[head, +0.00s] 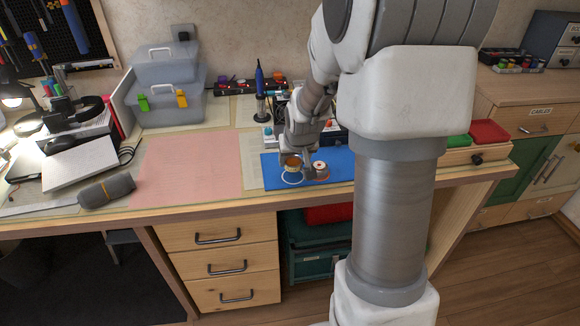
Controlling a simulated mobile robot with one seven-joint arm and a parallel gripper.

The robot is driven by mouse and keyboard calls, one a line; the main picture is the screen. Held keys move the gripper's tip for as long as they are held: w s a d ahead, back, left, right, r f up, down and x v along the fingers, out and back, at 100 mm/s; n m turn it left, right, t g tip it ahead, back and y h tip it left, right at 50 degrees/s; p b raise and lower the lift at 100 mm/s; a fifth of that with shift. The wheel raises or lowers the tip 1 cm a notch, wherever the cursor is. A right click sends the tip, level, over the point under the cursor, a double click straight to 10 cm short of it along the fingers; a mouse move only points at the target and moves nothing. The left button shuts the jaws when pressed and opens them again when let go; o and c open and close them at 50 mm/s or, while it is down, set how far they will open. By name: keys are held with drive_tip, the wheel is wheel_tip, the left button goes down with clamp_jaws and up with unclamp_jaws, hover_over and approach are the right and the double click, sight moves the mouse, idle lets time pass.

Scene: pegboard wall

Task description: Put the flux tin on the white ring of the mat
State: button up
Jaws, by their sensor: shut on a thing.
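A small amber-topped round tin (292,161), which I take to be the flux tin, is at my gripper (295,159) over the left part of the blue mat (342,172). My gripper points down and is shut on the tin. The white ring (291,180) on the mat shows just below the tin. The tin looks upright, but I cannot tell whether it touches the mat. My arm hides part of the mat's right side.
A white round item with a red centre (320,167) stands on the mat close to the right. A pink mat (190,168) lies clear to the left. A soldering iron in its stand (261,95) and a grey toolbox (168,95) stand behind.

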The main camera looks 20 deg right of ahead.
sight(295, 167)
drive_tip(key=shift+f+b, duration=0.4)
drive_tip(key=shift+f, duration=1.15)
drive_tip(key=shift+f, duration=0.1)
drive_tip(key=shift+f, duration=0.15)
drive_tip(key=o, duration=1.1)
drive_tip(key=shift+s+r, duration=0.1)
drive_tip(key=shift+r, duration=0.45)
drive_tip(key=p+v, duration=0.3)
drive_tip(key=v, duration=0.8)
drive_tip(key=shift+s+r+p, duration=0.2)
drive_tip(key=shift+p, duration=0.15)
